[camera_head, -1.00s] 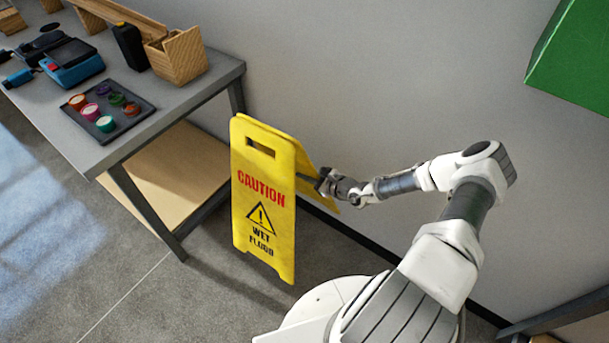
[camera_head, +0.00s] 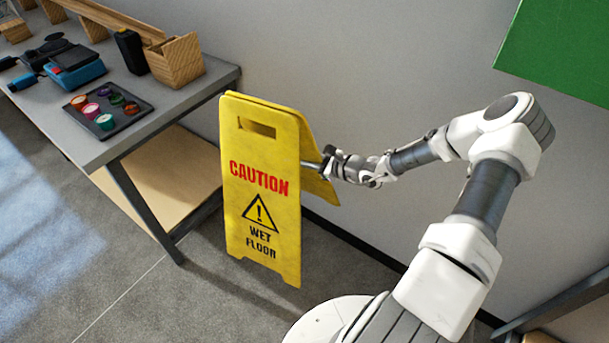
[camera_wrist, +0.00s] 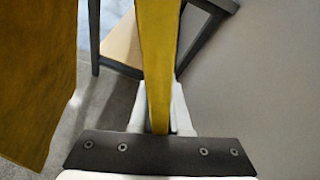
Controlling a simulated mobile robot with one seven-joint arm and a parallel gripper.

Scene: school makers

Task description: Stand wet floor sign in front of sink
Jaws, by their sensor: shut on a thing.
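The yellow wet floor sign (camera_head: 262,190) is upright with its two panels spread, its red CAUTION lettering facing the head camera. My gripper (camera_head: 328,165) reaches in from the right and is shut on the edge of the rear panel. In the wrist view, the yellow panel edge (camera_wrist: 156,65) runs between the two light fingers of my gripper (camera_wrist: 158,112), and the other panel (camera_wrist: 35,80) hangs at the left. The sign's lower edge appears to be above the floor, though its exact clearance is hard to tell. No sink is in view.
A grey worktable (camera_head: 165,112) with a lower wooden shelf (camera_head: 160,180) stands close on the left. It bears a paint tray (camera_head: 108,110), a wooden box (camera_head: 175,62) and tools. A wall is behind the sign. A green panel (camera_head: 560,45) is at upper right. Floor (camera_head: 90,260) at lower left is clear.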

